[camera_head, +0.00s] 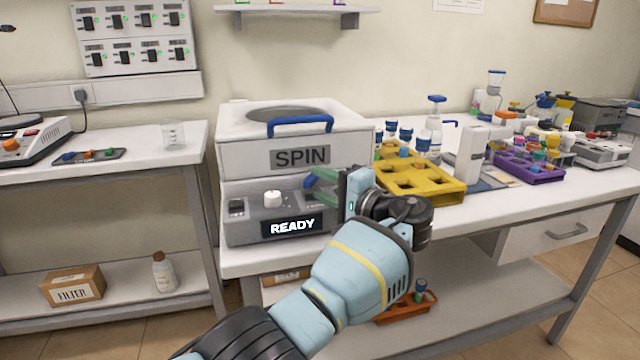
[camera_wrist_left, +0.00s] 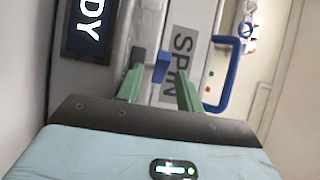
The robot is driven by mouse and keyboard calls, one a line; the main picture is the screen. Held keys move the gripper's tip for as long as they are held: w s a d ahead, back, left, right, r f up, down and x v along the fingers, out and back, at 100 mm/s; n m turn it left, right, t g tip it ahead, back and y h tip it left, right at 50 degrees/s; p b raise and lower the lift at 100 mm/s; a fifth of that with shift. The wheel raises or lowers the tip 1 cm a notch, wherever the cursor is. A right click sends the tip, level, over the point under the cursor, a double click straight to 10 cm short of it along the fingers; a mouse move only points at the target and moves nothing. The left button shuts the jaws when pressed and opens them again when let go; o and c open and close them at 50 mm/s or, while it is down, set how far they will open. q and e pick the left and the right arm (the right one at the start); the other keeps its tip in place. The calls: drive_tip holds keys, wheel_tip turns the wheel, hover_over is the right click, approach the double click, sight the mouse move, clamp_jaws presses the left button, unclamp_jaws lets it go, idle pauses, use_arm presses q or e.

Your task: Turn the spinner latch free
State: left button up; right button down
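The spinner (camera_head: 240,155) is a white box with a SPIN label, a blue lid handle (camera_head: 300,125) and a grey front panel whose display (camera_head: 292,226) reads READY. Its small blue latch (camera_head: 310,181) is at the front right, and it also shows in the left wrist view (camera_wrist_left: 161,66). My left gripper (camera_head: 313,187) is in front of the latch, its green fingers apart. In the left wrist view the latch appears between the fingertips (camera_wrist_left: 160,78); whether they touch it I cannot tell. My right gripper is not in view.
A yellow rack (camera_head: 425,187) and a white block-like device (camera_head: 472,155) stand right of the spinner on the bench. A purple rack (camera_head: 535,174) is farther right. A side table (camera_head: 125,160) stands left, across a gap. A white knob (camera_head: 272,197) sits on the spinner panel.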

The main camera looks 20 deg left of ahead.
use_arm(q)
drive_tip(key=v, duration=0.6)
drive_tip(key=shift+s+d, duration=0.2)
drive_tip(key=shift+d, duration=0.15)
